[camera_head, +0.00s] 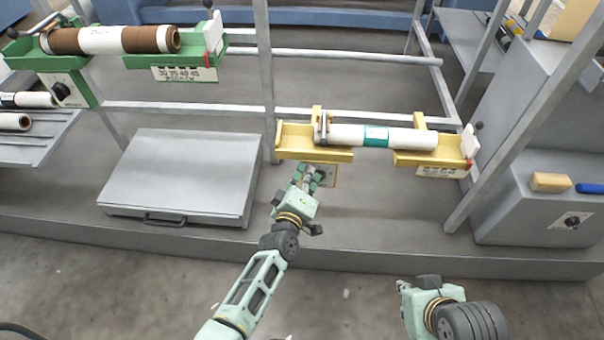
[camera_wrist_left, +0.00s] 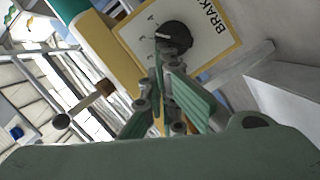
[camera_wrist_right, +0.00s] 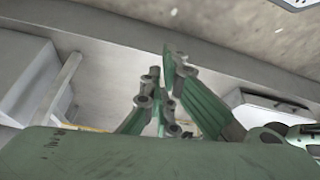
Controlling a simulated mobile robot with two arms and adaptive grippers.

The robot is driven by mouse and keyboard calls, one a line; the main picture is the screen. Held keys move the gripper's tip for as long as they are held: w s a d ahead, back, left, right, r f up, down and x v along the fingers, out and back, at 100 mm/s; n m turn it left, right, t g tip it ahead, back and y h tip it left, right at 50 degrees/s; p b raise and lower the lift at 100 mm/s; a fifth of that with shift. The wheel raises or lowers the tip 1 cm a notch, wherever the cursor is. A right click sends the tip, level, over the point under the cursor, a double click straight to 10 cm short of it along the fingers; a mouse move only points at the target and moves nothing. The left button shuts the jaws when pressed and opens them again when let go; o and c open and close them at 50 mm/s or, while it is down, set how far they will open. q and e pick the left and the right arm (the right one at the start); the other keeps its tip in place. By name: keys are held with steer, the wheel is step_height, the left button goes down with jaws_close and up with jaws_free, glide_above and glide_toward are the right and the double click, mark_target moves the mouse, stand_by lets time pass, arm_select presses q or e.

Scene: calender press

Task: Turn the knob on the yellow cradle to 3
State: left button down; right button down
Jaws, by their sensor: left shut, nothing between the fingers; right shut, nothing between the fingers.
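The yellow cradle (camera_head: 315,154) holds a white roll with a teal band (camera_head: 376,136). A plate under its left end carries the black knob (camera_head: 321,176). In the left wrist view the knob (camera_wrist_left: 174,37) has a white pointer mark at its left side, and the plate (camera_wrist_left: 205,40) reads "BRAK…"; the small scale marks are too small to read. My left gripper (camera_head: 307,178) is shut and empty, its fingertips (camera_wrist_left: 160,62) right by the knob; I cannot tell if they touch. My right gripper (camera_wrist_right: 168,70) is shut and empty, low at the front right, away from the cradle.
A green cradle (camera_head: 130,58) with a brown-and-white roll hangs at the upper left, with its own knob (camera_head: 61,91). A grey flat case (camera_head: 180,177) lies left of my left gripper. A grey cabinet (camera_head: 530,200) stands right, with a sponge-like block (camera_head: 550,182) on it.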

steer(key=s, duration=0.1)
steer(key=s+d+g, duration=0.1)
steer(key=shift+s+d+p, duration=0.2)
steer(key=shift+s+p, duration=0.15)
steer(key=shift+s, duration=0.05)
steer(key=shift+d, duration=0.1)
stand_by(0.5)
